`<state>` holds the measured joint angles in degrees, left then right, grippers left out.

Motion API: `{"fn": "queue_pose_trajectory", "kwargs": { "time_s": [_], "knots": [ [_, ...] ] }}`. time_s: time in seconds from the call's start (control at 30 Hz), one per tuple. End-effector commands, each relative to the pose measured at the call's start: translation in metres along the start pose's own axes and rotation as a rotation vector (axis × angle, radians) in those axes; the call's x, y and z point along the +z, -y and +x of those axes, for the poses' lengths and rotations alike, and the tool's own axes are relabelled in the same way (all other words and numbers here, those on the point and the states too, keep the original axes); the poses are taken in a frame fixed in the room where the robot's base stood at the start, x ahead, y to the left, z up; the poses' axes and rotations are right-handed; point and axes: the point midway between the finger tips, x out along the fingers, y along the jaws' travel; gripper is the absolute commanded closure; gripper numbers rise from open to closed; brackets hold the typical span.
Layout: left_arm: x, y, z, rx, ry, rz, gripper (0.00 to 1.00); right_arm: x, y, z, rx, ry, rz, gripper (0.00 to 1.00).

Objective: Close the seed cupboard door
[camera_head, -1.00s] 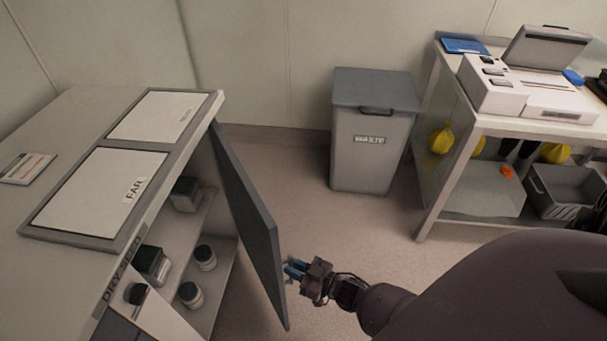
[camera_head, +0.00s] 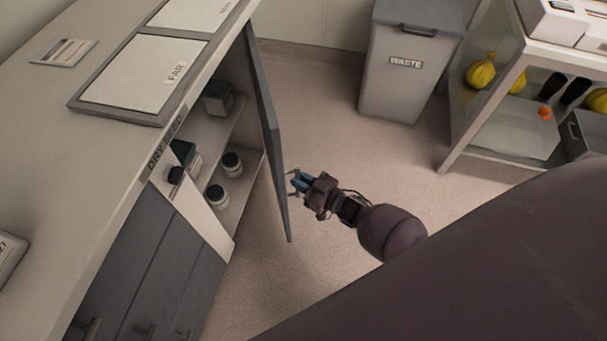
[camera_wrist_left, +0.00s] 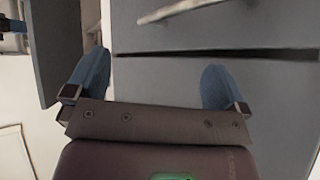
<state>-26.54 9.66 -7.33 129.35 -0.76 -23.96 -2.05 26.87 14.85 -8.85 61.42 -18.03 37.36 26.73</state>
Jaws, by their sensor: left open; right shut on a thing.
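The seed cupboard door (camera_head: 267,130) is a dark grey panel standing ajar, hinged at the far end of the cupboard. Its opening shows shelves with several dark-lidded jars (camera_head: 217,196). My right gripper (camera_head: 294,183) is at the door's outer face near its free edge, shut on what looks like the door handle, which the fingers mostly hide. My left gripper (camera_wrist_left: 153,78) is open in the left wrist view, its blue fingers apart before grey drawer fronts (camera_wrist_left: 220,90). A dark panel, probably the door, shows at that view's left edge (camera_wrist_left: 52,45).
The counter (camera_head: 85,130) runs over the cupboard and drawers (camera_head: 150,260). A grey waste bin (camera_head: 400,85) stands behind the door to the right. A shelved table (camera_head: 480,120) is farther right. Bare floor lies between door and bin.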

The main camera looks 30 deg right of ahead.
Motion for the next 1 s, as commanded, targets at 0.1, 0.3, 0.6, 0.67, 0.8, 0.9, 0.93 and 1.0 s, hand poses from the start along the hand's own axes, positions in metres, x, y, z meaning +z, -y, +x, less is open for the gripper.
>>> {"fn": "queue_pose_trajectory", "kwargs": {
  "time_s": [0.1, 0.3, 0.6, 0.67, 0.8, 0.9, 0.93, 1.0],
  "knots": [
    [0.001, 0.000, 0.000, 0.000, 0.002, 0.000, 0.00, 0.001, 0.001, 0.000, -0.002, 0.002, 0.001, 1.00],
    [0.004, 0.000, 0.000, 0.000, 0.009, 0.000, 0.00, 0.001, 0.001, 0.000, -0.001, 0.001, 0.001, 1.00],
    [0.011, 0.000, -0.004, -0.001, 0.025, -0.001, 0.00, 0.001, 0.000, 0.000, -0.001, 0.001, 0.001, 0.61],
    [0.012, 0.000, -0.004, -0.001, 0.026, -0.001, 0.00, 0.000, 0.000, 0.000, 0.000, 0.000, 0.000, 0.61],
    [0.011, 0.000, -0.004, -0.001, 0.024, -0.001, 0.00, 0.000, 0.000, -0.001, 0.000, 0.000, 0.000, 0.61],
    [0.008, 0.001, -0.004, -0.001, 0.018, -0.003, 0.00, 0.000, 0.000, -0.008, 0.000, 0.000, 0.000, 0.61],
    [0.006, 0.001, -0.004, -0.002, 0.015, -0.004, 0.00, -0.001, 0.000, -0.011, 0.000, 0.000, -0.001, 0.61],
    [0.003, 0.001, -0.004, -0.002, 0.009, -0.007, 0.00, -0.002, -0.001, -0.021, 0.000, -0.001, -0.001, 0.61]
  ]
}}
